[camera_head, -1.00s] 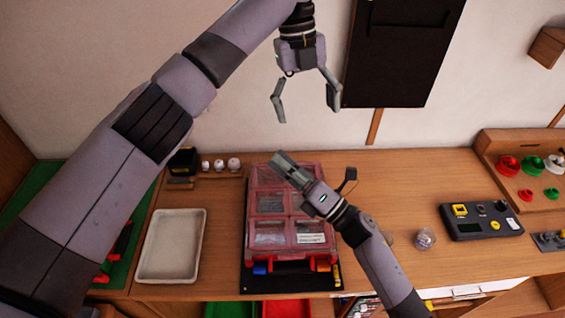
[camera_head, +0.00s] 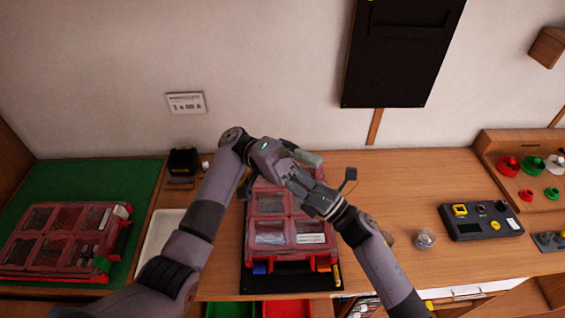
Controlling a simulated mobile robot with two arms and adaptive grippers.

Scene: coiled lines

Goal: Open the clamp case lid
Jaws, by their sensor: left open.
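The red case with a clear, compartmented lid (camera_head: 271,236) sits at the middle of the bench on a black mat (camera_head: 290,281). Its lid looks shut; its far part is hidden by my grippers. Blue and orange pieces show along its front edge. My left gripper (camera_head: 302,170) is open above the far part of the case, overlapping my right gripper in the picture. My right gripper (camera_head: 299,184) comes in from the lower right over the case's right side. Its fingers are partly hidden, and I cannot tell whether it is open or touching the lid.
A second red case (camera_head: 62,238) lies on a green mat (camera_head: 110,180) at the left. A pale tray (camera_head: 158,235) is partly behind my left arm. A black device (camera_head: 482,221) and a wooden rack (camera_head: 490,140) stand at the right. Green and red bins (camera_head: 287,310) are below the bench's front.

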